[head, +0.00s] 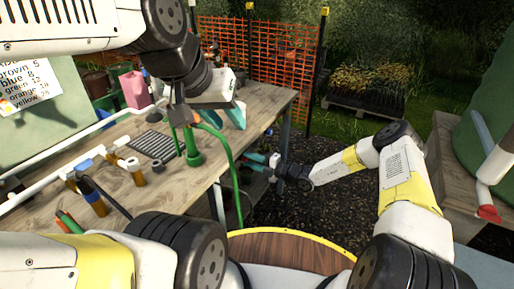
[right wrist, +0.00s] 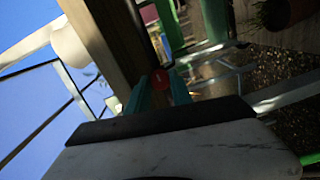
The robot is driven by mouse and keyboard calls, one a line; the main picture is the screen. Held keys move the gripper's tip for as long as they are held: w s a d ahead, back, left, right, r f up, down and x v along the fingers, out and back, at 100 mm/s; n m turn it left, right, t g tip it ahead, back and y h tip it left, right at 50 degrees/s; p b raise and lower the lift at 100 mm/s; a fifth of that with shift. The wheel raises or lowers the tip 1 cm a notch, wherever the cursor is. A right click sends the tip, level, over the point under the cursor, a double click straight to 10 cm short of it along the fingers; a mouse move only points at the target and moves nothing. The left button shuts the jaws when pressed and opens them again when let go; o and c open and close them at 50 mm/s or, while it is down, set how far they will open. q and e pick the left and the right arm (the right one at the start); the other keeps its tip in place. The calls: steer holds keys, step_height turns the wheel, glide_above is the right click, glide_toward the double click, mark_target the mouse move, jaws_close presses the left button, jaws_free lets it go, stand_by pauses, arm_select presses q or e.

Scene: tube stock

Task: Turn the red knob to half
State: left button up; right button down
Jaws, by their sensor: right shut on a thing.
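In the head view my right gripper (head: 257,161) is at the workbench's right edge, below the top, and the knob is hidden there. My left gripper (head: 237,112) is over the bench top, its teal fingers apart, with nothing seen between them.
The wooden workbench (head: 255,105) carries a green stand (head: 192,148), a dark grate (head: 153,145), white pipes and fittings. A green hose (head: 232,165) hangs over its edge. An orange mesh fence (head: 275,50) stands behind. A red-ended pipe (head: 488,212) is at the right.

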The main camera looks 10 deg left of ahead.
stand_by(0.5)
steer(key=c, duration=1.1)
jaws_free()
steer(key=v, duration=0.8)
